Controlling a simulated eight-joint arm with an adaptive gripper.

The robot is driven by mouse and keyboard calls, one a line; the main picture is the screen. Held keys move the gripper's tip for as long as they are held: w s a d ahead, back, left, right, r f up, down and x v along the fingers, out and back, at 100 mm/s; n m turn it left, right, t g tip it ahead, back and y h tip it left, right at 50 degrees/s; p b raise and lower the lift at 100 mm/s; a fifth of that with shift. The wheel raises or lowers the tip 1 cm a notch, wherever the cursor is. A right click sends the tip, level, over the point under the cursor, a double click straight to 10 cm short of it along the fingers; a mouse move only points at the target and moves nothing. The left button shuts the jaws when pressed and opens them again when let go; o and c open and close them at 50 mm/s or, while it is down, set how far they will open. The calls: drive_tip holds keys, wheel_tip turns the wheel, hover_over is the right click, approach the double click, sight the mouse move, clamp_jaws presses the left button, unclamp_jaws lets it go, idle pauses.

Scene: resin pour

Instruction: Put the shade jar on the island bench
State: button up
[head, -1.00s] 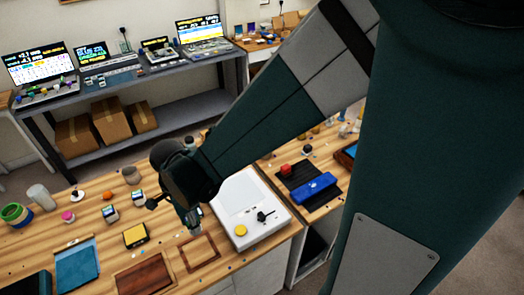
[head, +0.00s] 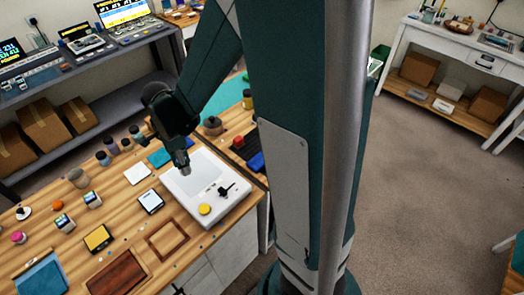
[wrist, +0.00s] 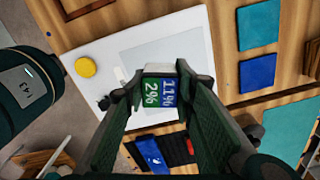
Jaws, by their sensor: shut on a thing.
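My gripper (head: 181,158) is shut on a small pale thing (wrist: 160,87) that carries green and blue patches reading 2% and 11% in the wrist view. I cannot tell its full shape, or whether it is the shade jar. In the head view it is held near the left part of a white flat device (head: 215,205) with a yellow knob. Several dark-capped jars (head: 103,158) stand on the wooden bench (head: 128,215) to the left; none is readable as the shade jar. I cannot tell for certain which surface is the island bench.
A wooden frame (head: 167,240), a yellow-faced block (head: 97,238) and small screened cubes (head: 64,223) lie on the near bench. A grey shelf bench (head: 70,75) with screens stands behind. A white table (head: 450,60) stands at the far right, with open floor (head: 420,190) before it.

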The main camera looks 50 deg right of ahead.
drive_tip(key=w+d+m, duration=0.2)
drive_tip(key=d+m, duration=0.1)
drive_tip(key=d, duration=1.4)
drive_tip(key=m+p, duration=0.1)
drive_tip(key=m, duration=0.1)
hover_over(256, 141)
drive_tip(key=shift+a+f, duration=0.1)
drive_tip(key=shift+f, duration=0.3)
drive_tip(key=shift+f, duration=0.1)
drive_tip(key=shift+f, duration=2.8)
drive_tip(key=shift+f+b, duration=0.35)
drive_tip(key=shift+f, duration=1.75)
drive_tip(key=shift+f, duration=0.15)
